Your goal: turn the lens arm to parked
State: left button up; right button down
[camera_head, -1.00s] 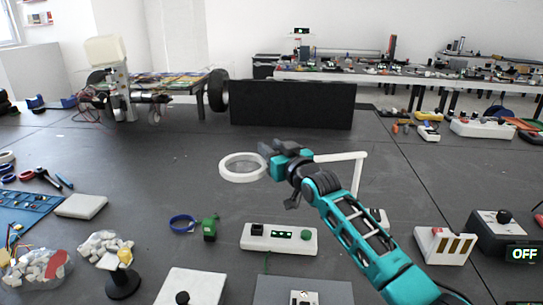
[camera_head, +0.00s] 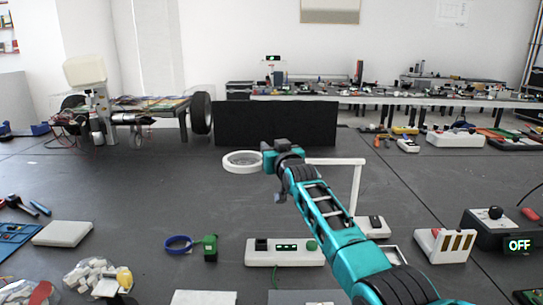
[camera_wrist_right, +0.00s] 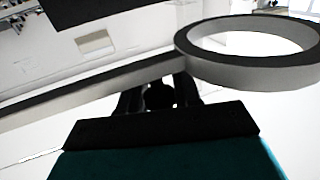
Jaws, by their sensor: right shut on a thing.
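The lens arm (camera_head: 335,161) is a thin white bar on an upright white post (camera_head: 356,188), with a white lens ring (camera_head: 242,169) at its left end in the head view. My right gripper (camera_head: 268,156) is shut on the bar close to the ring. In the right wrist view the bar (camera_wrist_right: 95,88) crosses in front of the gripper fingers (camera_wrist_right: 158,97), and the ring (camera_wrist_right: 265,76) is at the upper right. My forearm hides part of the post's surroundings. No parked mark can be made out. My left gripper is not in view.
A white control box (camera_head: 284,252) with a green knob, a green block (camera_head: 210,248) and a blue ring (camera_head: 178,244) lie in front. A black panel (camera_head: 275,123) stands behind. A slotted white box (camera_head: 444,246) is to the right. The tabletop left of the ring is clear.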

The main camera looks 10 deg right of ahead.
jog(key=shift+r, duration=0.2)
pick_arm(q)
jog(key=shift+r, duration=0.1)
pick_arm(e)
jog(key=shift+d+r, duration=0.1)
jog(key=c, duration=1.2)
grip_release()
jog(key=shift+w, duration=0.1)
jog(key=o, duration=0.3)
jog(key=shift+w+f, duration=0.15)
jog(key=shift+f, duration=0.05)
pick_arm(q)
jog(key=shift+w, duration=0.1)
pick_arm(e)
jog(key=shift+o, duration=0.2)
jog(key=shift+s, duration=0.2)
jog(key=shift+s+d+p, duration=0.1)
jog(key=shift+s+p, duration=0.4)
jog(key=shift+s, duration=0.4)
pick_arm(q)
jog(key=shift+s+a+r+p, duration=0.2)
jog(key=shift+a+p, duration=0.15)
jog(key=shift+p, duration=0.1)
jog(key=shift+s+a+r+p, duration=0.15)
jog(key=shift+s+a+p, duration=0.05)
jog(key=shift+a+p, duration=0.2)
pick_arm(e)
jog(key=s+d, duration=0.1)
jog(key=s, duration=0.9)
jog(key=shift+s+d, duration=0.35)
